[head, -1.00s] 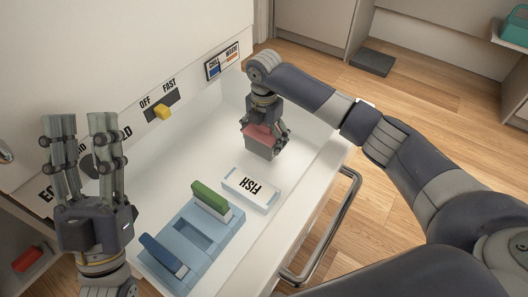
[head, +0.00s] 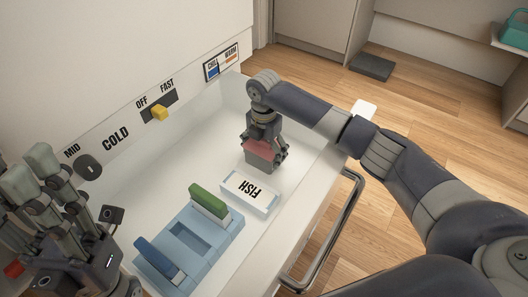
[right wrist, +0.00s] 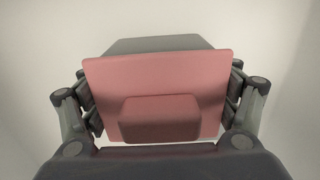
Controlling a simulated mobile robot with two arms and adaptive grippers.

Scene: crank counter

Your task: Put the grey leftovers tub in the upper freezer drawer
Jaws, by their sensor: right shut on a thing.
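The grey leftovers tub (head: 262,162) with a red lid (head: 259,147) is inside the open white drawer (head: 300,196), toward its far end. My right gripper (head: 264,143) points down and is shut on the tub. In the right wrist view the red lid (right wrist: 157,97) with its raised block fills the middle, between the fingers. The grey body shows behind it. I cannot tell whether the tub touches the drawer floor. My left gripper (head: 45,195) is empty at the lower left, its fingers raised and apart.
In the drawer, a white FISH box (head: 250,193) lies next to the tub. Nearer is a blue tray (head: 178,262) with a green-topped piece (head: 208,199) and a blue piece (head: 161,258) standing in it. A metal handle (head: 330,245) runs along the drawer front. A panel above has a yellow slider (head: 159,113) and a dial (head: 88,167).

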